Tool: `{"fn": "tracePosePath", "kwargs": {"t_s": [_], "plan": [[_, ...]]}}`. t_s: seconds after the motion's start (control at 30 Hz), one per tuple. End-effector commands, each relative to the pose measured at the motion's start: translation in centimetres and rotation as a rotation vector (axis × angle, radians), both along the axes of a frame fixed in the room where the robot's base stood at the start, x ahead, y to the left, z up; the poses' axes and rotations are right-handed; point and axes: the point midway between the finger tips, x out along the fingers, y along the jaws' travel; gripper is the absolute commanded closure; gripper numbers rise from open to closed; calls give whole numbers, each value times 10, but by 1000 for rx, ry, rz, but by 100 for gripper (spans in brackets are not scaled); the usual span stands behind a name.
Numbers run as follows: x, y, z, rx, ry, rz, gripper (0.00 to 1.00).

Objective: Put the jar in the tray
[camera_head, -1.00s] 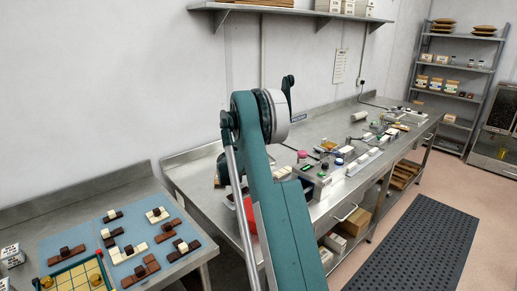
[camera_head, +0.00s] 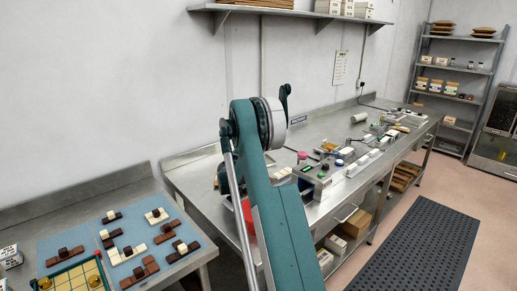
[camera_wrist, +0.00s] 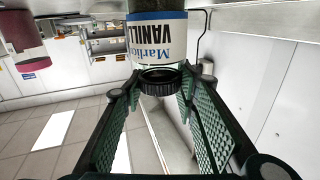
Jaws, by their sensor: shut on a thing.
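A jar (camera_wrist: 158,40) with a white and blue label reading "VANILL" and a dark ribbed lid (camera_wrist: 160,82) shows in the wrist view, upside down in the picture. My gripper (camera_wrist: 158,85) is shut on the jar near its lid, with green-padded fingers on both sides. In the head view my arm hides my gripper and the jar. I cannot tell for sure which thing is the tray; a red container (camera_head: 247,214) on the steel bench is partly hidden behind my arm.
A long steel bench (camera_head: 335,140) carries a grey device (camera_head: 318,178) and several small items. A side table at left holds blue mats (camera_head: 85,228) with chocolate pieces. A shelf (camera_head: 290,12) hangs on the wall. A maroon object (camera_wrist: 24,38) shows in the wrist view.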

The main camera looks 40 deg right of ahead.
Motion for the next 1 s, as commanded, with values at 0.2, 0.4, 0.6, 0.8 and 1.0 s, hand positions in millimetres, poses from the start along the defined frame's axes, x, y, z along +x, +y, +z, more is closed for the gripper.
{"fn": "tracePosePath", "kwargs": {"t_s": [0.2,0.4,0.6,0.8,1.0], "plan": [[0,0,-1,0,0,0,100],[0,0,-3,0,0,0,55],[0,0,-3,0,0,0,55],[0,0,-1,0,0,0,55],[-2,9,1,0,0,1,55]]}}
